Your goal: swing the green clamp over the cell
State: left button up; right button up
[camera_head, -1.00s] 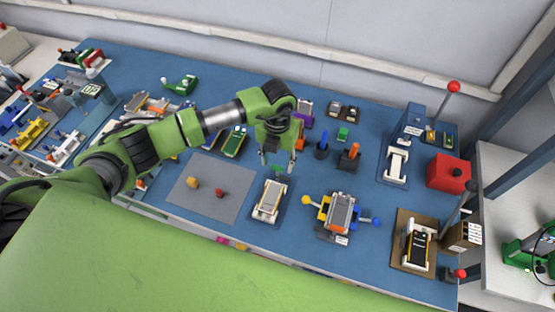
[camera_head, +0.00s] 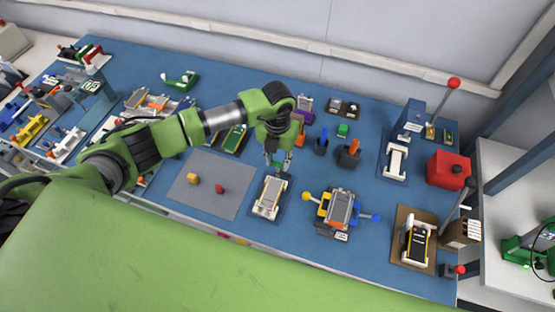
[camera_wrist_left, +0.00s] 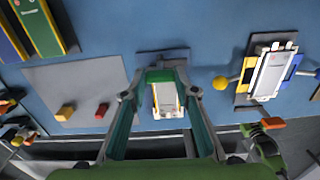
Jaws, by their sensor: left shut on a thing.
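A white and silver pouch cell (camera_head: 268,200) lies in a small dark fixture near the front middle of the blue table. The green clamp (camera_wrist_left: 162,75) is at the cell's far end, between my left fingertips in the wrist view. My left gripper (camera_head: 278,168) points down at that end and is shut on the clamp, whose shape is mostly hidden by the fingers in the head view. The cell's upper face looks largely uncovered.
A grey mat (camera_head: 212,188) with a yellow block (camera_head: 192,179) and a red block (camera_head: 220,189) lies left of the fixture. A second cell holder (camera_head: 340,212) with yellow and blue knobs stands close on the right. Blue and orange-topped holders (camera_head: 348,158) stand behind.

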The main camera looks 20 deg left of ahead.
pick_arm(q)
jog(key=shift+w+f+m+b, duration=0.15)
jog(key=shift+m+b, duration=0.25)
jog(key=shift+b, duration=0.2)
jog(key=m+b, duration=1.4)
jog(key=b, duration=0.3)
jog(key=shift+b, duration=0.35)
jog(key=shift+r+m+b, duration=0.2)
jog(key=shift+m+b, duration=1.2)
jog(key=o, duration=1.1)
notch_tip(320, 180, up, 12)
jog(key=shift+r, duration=0.1)
